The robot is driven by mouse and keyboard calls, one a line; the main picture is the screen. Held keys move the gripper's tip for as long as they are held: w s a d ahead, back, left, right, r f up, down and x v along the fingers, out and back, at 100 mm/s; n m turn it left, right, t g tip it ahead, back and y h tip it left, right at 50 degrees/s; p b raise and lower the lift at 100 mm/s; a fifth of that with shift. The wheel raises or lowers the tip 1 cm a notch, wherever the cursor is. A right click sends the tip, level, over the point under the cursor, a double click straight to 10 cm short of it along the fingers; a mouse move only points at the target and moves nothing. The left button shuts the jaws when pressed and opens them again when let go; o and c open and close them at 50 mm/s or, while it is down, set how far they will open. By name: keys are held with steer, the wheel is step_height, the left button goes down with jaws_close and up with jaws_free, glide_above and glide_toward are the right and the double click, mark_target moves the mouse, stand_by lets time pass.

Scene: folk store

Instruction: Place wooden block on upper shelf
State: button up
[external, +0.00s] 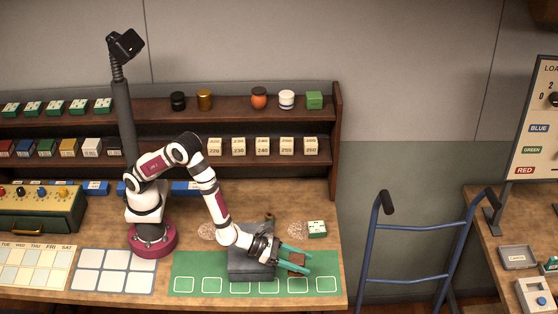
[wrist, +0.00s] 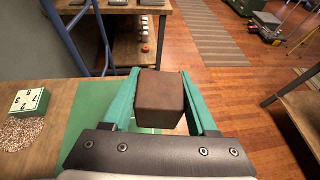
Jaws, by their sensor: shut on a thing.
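A brown wooden block (external: 297,261) is between the teal fingers of my gripper (external: 296,263), over the right part of the green mat. In the wrist view the block (wrist: 160,98) sits between both fingers of my gripper (wrist: 161,90), which is shut on it. The exact gap between block and mat cannot be told. The upper shelf (external: 222,111) is at the back of the table, behind my arm.
A grey box (external: 250,266) stands on the green mat (external: 183,268) under my wrist. A green-and-white tile block (external: 317,228) lies behind the gripper. The lower shelf holds numbered cream blocks (external: 262,146). A blue hand truck (external: 420,276) stands right of the table. The upper shelf has bare room between the gold and orange jars.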

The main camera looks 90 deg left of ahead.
steer(key=w+a+r+n+y, duration=0.3)
steer(key=a+r, duration=0.3)
steer(key=r, duration=0.3)
steer(key=w+a+r+n+y, duration=0.25)
steer(key=a+r, duration=0.35)
steer(key=r, duration=0.4)
steer(key=s+a+r+n+g+y, duration=0.4)
steer(key=a+r+n+y, duration=0.25)
steer(key=a+r, duration=0.65)
steer(key=s+a+r+n+g+y, duration=0.2)
steer(key=s+a+r+n+g, duration=0.15)
steer(key=s+a, duration=0.4)
steer(key=n+g+y, duration=0.1)
steer(key=n+g, duration=0.3)
steer(key=g, duration=0.2)
glide_above(232, 105)
step_height(232, 105, down, 5)
step_height(232, 105, down, 4)
steer(key=shift+a+f, duration=0.1)
steer(key=shift+a, duration=0.05)
steer(key=shift+f, duration=0.25)
